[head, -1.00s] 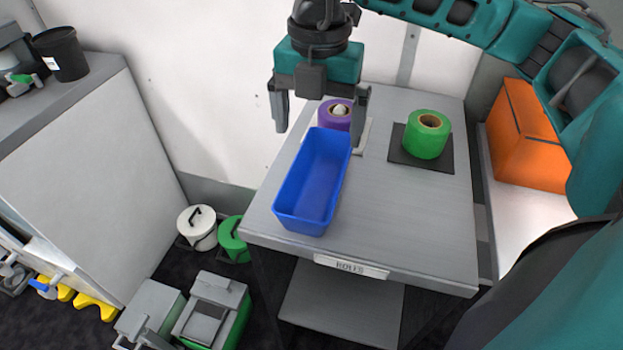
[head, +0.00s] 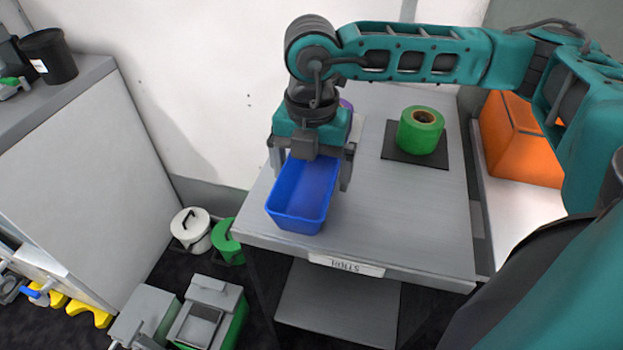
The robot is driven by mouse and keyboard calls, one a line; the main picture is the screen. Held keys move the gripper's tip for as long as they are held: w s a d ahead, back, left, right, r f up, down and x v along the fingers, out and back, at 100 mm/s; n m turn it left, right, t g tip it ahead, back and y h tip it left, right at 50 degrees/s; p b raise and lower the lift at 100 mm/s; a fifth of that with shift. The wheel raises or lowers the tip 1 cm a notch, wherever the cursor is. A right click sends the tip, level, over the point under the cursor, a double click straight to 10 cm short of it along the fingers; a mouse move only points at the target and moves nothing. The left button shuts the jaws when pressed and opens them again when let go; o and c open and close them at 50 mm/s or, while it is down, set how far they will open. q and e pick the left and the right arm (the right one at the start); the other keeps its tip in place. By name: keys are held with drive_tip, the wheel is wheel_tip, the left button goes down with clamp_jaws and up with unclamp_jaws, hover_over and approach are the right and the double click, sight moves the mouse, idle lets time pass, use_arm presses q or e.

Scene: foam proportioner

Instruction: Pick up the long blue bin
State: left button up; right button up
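The long blue bin (head: 300,208) sits upright on the grey table near its left edge, and it looks empty. My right gripper (head: 311,170) is over the bin's far part, pointing down. Its two fingers are spread wide, one on each side of the bin, and the right finger seems a little apart from the bin wall. The gripper body hides the bin's far end. My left gripper is not in view.
On the grey table (head: 400,215), a green roll (head: 421,135) stands on a dark mat to the right. A purple roll (head: 346,104) is mostly hidden behind my gripper. An orange box (head: 520,140) is at right. The table's front right is clear.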

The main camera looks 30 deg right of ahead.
drive_tip(key=c, duration=0.7)
drive_tip(key=shift+r, duration=0.1)
